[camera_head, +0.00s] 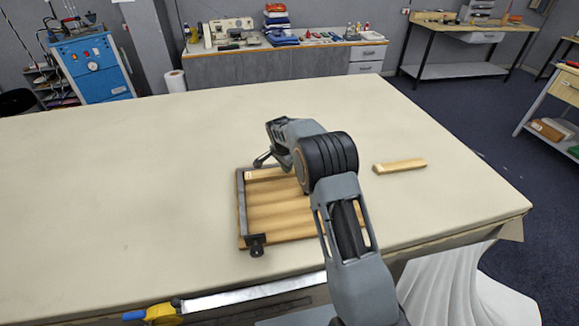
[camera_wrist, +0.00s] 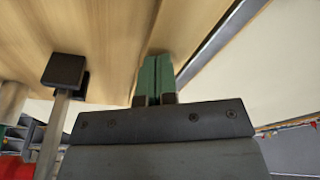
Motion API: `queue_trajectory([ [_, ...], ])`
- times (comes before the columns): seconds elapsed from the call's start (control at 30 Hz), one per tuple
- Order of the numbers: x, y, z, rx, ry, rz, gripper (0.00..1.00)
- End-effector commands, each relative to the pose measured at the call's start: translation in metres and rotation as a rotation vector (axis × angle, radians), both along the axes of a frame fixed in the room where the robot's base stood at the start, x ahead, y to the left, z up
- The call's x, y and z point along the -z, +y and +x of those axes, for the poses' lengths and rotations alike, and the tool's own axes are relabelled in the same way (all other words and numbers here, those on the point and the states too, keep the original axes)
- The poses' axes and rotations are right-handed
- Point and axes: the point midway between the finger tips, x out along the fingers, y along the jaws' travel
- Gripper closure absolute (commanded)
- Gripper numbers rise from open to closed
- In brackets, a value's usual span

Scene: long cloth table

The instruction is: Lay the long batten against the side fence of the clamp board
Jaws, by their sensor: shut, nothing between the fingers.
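The clamp board (camera_head: 280,212) lies on the table, with a grey metal fence (camera_head: 242,208) along its left edge. A paler wooden strip (camera_head: 262,175) lies along the board's far edge; I cannot tell whether it is the long batten. A separate wooden batten (camera_head: 399,166) lies on bare table right of the board. My gripper (camera_wrist: 158,80) is shut and empty, its green fingers together. In the wrist view it is close to the wood and a metal rail (camera_wrist: 215,42); I cannot tell if it touches. My arm hides its fingertips in the head view and the board's right part.
A black clamp (camera_head: 256,243) stands at the board's near left corner. A black-padded clamp (camera_wrist: 64,70) shows left of my fingers in the wrist view. A yellow-and-blue tool (camera_head: 160,313) is at the near edge. The left table (camera_head: 120,190) is clear.

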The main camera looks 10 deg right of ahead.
Motion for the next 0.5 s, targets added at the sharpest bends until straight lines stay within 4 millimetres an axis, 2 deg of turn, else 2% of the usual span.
queue_trajectory([
  [0.03, 0.011, 0.003, -0.005, -0.003, 0.024, 0.002, 1.00],
  [0.23, -0.003, 0.002, -0.005, -0.001, 0.021, 0.003, 1.00],
  [0.4, -0.004, -0.001, -0.004, 0.003, 0.014, 0.004, 1.00],
  [0.5, -0.006, 0.010, -0.009, 0.000, 0.013, 0.003, 1.00],
])
